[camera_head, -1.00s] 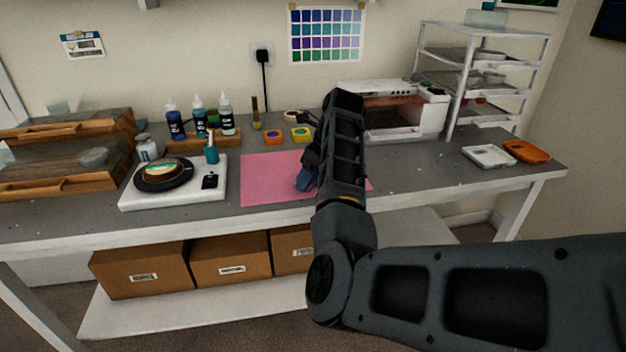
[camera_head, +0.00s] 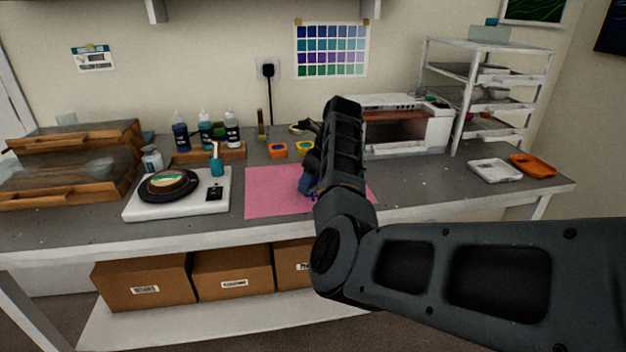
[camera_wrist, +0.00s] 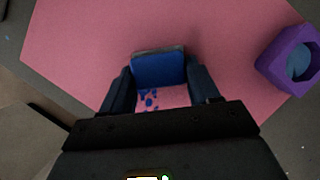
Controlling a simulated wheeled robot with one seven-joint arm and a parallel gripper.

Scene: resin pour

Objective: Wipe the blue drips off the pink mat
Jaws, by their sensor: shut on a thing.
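The pink mat (camera_head: 270,190) lies flat on the grey bench, partly behind my arm. In the wrist view the mat (camera_wrist: 85,35) fills most of the picture. My gripper (camera_wrist: 160,78) is shut on a blue wiping pad (camera_wrist: 158,70), held between the two fingers over the mat; whether it touches the mat is unclear. Several small blue drips (camera_wrist: 149,99) show on the mat between the fingers, on my side of the pad. In the head view my arm hides most of the gripper; a bit of blue (camera_head: 305,187) shows beside it.
A purple hexagonal mould (camera_wrist: 288,62) with blue inside stands at the mat's right in the wrist view. A white scale (camera_head: 135,207) with a dark round plate is left of the mat. Bottles (camera_head: 205,132), small orange and yellow pots, and an open white oven (camera_head: 436,125) stand behind.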

